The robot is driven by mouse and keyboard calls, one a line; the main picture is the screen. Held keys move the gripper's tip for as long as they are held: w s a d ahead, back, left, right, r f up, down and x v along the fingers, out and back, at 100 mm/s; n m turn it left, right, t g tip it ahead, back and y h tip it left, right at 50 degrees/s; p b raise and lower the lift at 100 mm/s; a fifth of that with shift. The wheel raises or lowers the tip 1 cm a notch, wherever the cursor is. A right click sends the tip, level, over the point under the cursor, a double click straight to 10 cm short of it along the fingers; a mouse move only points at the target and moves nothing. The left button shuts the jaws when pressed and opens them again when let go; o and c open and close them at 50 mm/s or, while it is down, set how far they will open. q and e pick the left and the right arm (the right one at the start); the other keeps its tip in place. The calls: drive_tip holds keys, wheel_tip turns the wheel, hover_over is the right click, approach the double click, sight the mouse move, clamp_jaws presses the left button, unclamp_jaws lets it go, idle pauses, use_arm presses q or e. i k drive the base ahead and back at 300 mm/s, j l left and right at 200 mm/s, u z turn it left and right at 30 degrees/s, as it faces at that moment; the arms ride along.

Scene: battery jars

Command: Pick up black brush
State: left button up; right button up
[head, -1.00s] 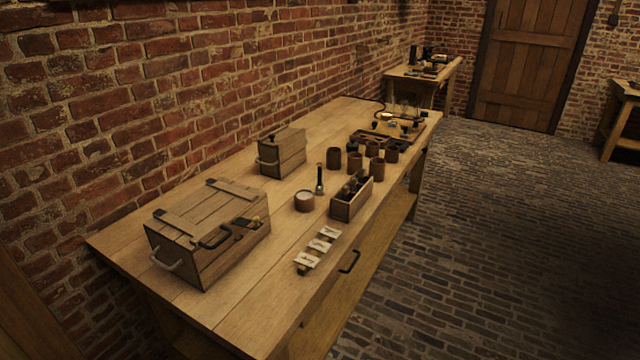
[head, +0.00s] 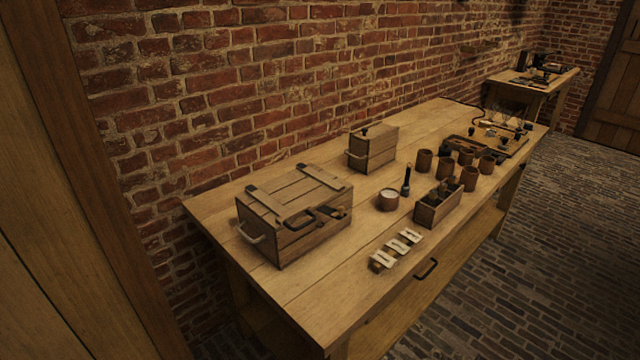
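A slim, upright black item (head: 406,181) stands on the workbench (head: 310,300) beside a round pot with a pale top (head: 388,199). It may be the black brush, but it is too small to be sure. Neither of my grippers is in view.
A small wooden box (head: 371,150) stands near the wall. An open-topped crate (head: 437,206), white cards (head: 397,250) and several brown jars (head: 469,178) occupy the right side. The bench's near front corner is bare. Brick floor lies to the right.

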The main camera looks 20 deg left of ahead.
sight(405, 191)
drive_tip(key=i+l+u, duration=0.1)
drive_tip(key=u, duration=0.85)
drive_tip(key=i+l+u, duration=0.15)
drive_tip(key=l+u, duration=0.25)
drive_tip(key=l, duration=0.3)
drive_tip(key=i+l+u, duration=0.1)
drive_tip(key=l+u, duration=0.3)
drive_tip(key=l, duration=0.3)
drive_tip(key=l+u, duration=0.4)
drive_tip(key=l, duration=0.3)
